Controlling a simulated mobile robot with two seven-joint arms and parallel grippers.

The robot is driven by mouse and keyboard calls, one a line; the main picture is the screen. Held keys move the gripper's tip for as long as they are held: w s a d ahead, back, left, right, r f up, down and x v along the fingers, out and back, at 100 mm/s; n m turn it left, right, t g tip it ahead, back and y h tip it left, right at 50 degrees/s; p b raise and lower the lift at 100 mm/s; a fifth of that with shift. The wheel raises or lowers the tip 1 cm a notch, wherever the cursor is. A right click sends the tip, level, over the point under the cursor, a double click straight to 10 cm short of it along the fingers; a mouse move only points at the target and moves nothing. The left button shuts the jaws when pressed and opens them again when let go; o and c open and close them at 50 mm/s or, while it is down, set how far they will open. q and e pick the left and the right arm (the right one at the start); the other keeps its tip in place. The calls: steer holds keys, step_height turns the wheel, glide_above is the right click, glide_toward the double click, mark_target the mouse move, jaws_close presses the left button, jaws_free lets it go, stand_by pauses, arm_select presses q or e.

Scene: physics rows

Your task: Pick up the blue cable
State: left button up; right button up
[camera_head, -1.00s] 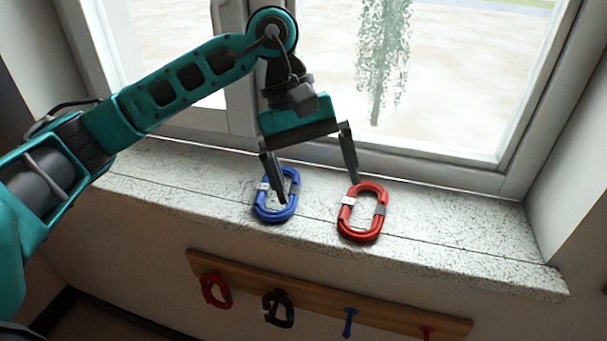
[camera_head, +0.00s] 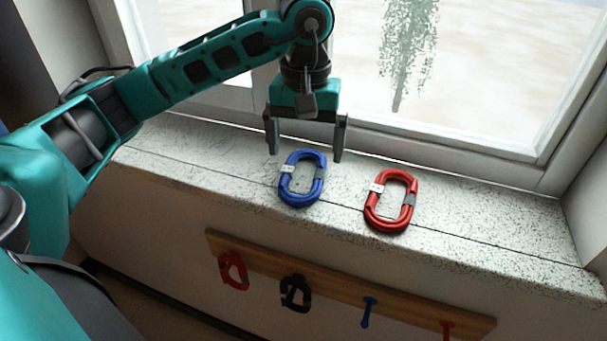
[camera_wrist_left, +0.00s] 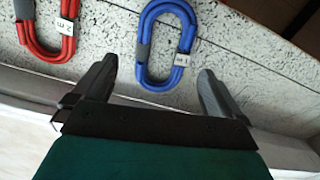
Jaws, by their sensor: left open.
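The blue cable (camera_head: 289,193) is a coiled oval loop with a white label and a grey band, lying on the speckled stone windowsill (camera_head: 480,215). My left gripper (camera_head: 305,156) is open and empty, with its fingers just behind and above the blue cable, one toward each side of it. In the left wrist view the blue cable (camera_wrist_left: 186,46) lies ahead of and between the two open fingers (camera_wrist_left: 160,85), apart from them. My right gripper is not in view.
A red coiled cable (camera_head: 372,212) lies to the right of the blue one on the sill. The window frame (camera_head: 450,160) stands close behind. Below the sill, a wooden rail (camera_head: 335,287) carries red, black and blue items. The sill's right end is clear.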

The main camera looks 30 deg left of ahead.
mark_target(304, 179)
arm_select(q)
step_height(304, 179, down, 5)
steer(key=shift+s+a+r, duration=0.1)
steer(key=shift+s+a, duration=0.05)
steer(key=c, duration=1)
